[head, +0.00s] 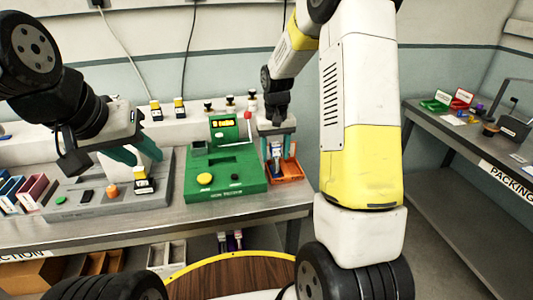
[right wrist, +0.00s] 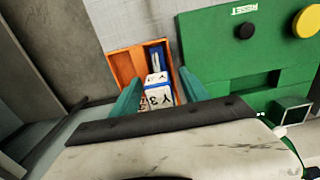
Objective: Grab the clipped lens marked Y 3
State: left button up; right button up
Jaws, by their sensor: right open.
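The lens marked Y 3 (right wrist: 157,97) is a white block with black lettering and a blue band, in the right wrist view. It sits in an orange tray (right wrist: 126,70), between the teal fingers of my right gripper (right wrist: 160,78). The fingers are spread, with a finger on each side of it; contact cannot be told. In the head view my right gripper (head: 276,143) points down over the orange tray (head: 290,178), right of the green machine. My left gripper (head: 138,153) has its teal fingers apart over the grey fixture at left.
The green machine (head: 222,178), with a yellow button, stands beside the orange tray. Coloured bins (head: 33,190) are at far left. A packing bench (head: 455,125) is at right.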

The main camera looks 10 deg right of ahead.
jog(key=shift+f, duration=0.6)
grip_shut()
jog(key=shift+r, duration=0.15)
